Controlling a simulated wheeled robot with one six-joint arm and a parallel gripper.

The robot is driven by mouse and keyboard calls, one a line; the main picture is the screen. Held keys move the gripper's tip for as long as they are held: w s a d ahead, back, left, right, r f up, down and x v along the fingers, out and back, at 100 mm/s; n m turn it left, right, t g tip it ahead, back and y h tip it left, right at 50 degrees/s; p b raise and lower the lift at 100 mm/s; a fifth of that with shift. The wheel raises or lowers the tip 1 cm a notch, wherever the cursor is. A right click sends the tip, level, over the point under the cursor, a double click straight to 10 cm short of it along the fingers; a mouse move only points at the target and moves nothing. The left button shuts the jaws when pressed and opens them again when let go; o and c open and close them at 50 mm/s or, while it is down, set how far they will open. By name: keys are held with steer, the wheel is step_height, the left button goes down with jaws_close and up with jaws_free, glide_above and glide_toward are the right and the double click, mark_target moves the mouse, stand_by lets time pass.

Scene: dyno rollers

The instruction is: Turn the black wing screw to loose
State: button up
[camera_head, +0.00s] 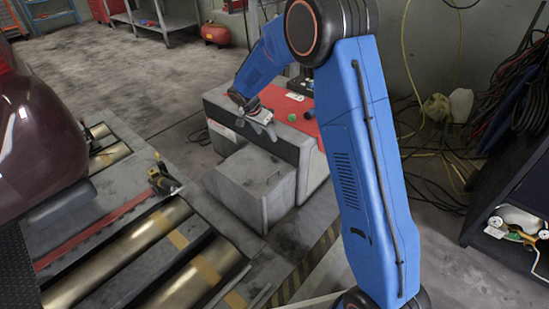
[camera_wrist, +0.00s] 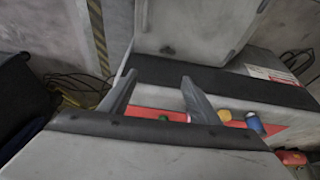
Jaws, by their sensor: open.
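I cannot make out a black wing screw for certain.
A lower grey box (camera_head: 252,183) stands against the cabinet. The cabinet's red panel (camera_wrist: 275,134) bears a green button (camera_head: 292,117) and other coloured parts. Metal rollers (camera_head: 195,275) and a dark red car (camera_head: 35,150) are at left. Cables (camera_head: 440,150) lie at right.

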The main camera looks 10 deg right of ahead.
step_height(320, 180, down, 3)
steer(key=w, duration=0.1)
glide_toward(274, 158)
steer(key=x, duration=0.7)
steer(key=shift+w+d+f, duration=0.2)
steer(key=shift+f, duration=0.1)
steer(key=c, duration=1.1)
